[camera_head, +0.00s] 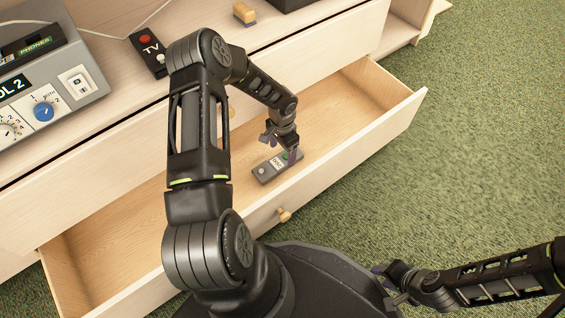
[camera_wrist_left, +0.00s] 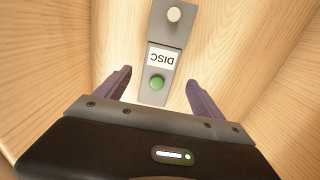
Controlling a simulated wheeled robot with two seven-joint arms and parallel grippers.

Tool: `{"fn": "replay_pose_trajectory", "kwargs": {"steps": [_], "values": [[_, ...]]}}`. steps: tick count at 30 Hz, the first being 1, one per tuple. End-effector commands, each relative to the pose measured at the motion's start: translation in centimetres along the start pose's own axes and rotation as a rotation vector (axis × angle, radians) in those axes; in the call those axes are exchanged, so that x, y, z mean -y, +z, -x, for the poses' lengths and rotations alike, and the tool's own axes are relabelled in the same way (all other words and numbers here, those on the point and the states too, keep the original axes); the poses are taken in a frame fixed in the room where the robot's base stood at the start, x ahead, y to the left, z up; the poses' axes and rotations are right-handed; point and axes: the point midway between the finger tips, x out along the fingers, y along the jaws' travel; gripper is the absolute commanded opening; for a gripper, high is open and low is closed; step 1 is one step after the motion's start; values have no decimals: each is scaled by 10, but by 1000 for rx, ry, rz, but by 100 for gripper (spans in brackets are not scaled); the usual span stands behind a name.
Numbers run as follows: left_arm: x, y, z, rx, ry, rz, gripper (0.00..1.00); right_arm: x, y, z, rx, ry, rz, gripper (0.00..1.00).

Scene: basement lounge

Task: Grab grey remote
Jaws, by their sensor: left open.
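The grey remote (camera_head: 277,166) lies in the open drawer (camera_head: 345,92), near its front wall. It has a white label reading DISC, a green button and a pale button. In the left wrist view the remote (camera_wrist_left: 166,55) lies ahead of and between the fingers. My left gripper (camera_head: 281,143) is open and reaches down into the drawer at the remote; in the left wrist view its two purple fingers (camera_wrist_left: 160,90) stand apart on either side of the remote's green-button end. Whether they touch it cannot be told. My right gripper (camera_head: 388,283) is at the lower right, away from the drawer; its finger opening is unclear.
A small wooden-topped block (camera_head: 244,13) stands farther back. The drawer's walls and its front knob (camera_head: 284,214) bound the space. Green carpet (camera_head: 480,150) at right is clear.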

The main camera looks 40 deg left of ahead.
Motion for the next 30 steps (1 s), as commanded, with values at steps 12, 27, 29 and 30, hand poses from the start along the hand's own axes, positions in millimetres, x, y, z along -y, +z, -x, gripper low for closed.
{"fn": "replay_pose_trajectory", "kwargs": {"steps": [12,27,29,30], "values": [[-2,0,-38,0,1,0,78,-6,-2,-18,-3,-3,-2,36],[-2,0,-38,1,1,0,77,-7,-2,-18,-2,-3,-2,36],[-2,0,-38,1,1,0,72,-7,-2,-18,-2,-3,-2,36],[-2,0,-38,1,1,0,68,-7,-2,-18,-2,-3,-2,36]]}}
